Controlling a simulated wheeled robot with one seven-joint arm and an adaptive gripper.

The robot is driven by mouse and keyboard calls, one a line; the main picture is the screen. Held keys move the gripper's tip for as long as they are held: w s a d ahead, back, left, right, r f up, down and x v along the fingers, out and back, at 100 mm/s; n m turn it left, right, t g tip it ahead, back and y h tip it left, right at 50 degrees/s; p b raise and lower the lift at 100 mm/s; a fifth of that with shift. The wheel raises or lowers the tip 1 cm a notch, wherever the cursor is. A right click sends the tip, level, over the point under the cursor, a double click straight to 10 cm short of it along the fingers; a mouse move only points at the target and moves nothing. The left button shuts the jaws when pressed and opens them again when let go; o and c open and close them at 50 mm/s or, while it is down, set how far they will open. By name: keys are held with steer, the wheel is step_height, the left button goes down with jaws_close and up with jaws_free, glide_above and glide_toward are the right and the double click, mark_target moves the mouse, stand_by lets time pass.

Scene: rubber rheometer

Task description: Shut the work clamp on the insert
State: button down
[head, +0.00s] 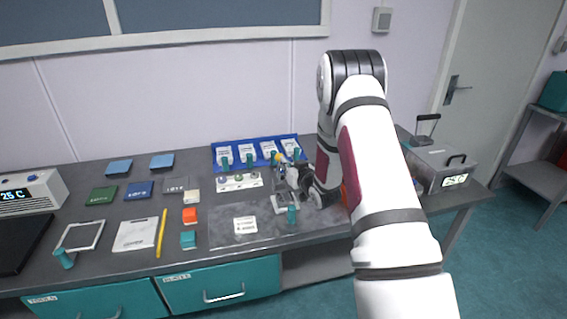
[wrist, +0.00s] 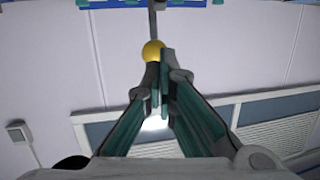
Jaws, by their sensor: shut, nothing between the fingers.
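My gripper (head: 286,171) is over the grey work mat near the back of the bench, pointing at a yellow ball knob (head: 279,157). In the wrist view the fingers (wrist: 163,62) are shut and empty, with the yellow knob (wrist: 152,48) just beyond their tips on a thin grey rod. I cannot tell whether fingertip and knob touch. The knob looks like the end of the work clamp's lever. A light grey bracket (head: 279,205) below my gripper may be part of the clamp. The clamp's body and the insert are mostly hidden by my gripper.
A blue tray (head: 215,169) with white labelled slots stands behind. A teal-handled piece (head: 292,215) stands at the bracket's front. A white label card (head: 245,225) lies on the mat.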

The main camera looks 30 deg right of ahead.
mark_target(279, 168)
steer(key=shift+x, duration=1.3)
steer(key=shift+r, duration=0.1)
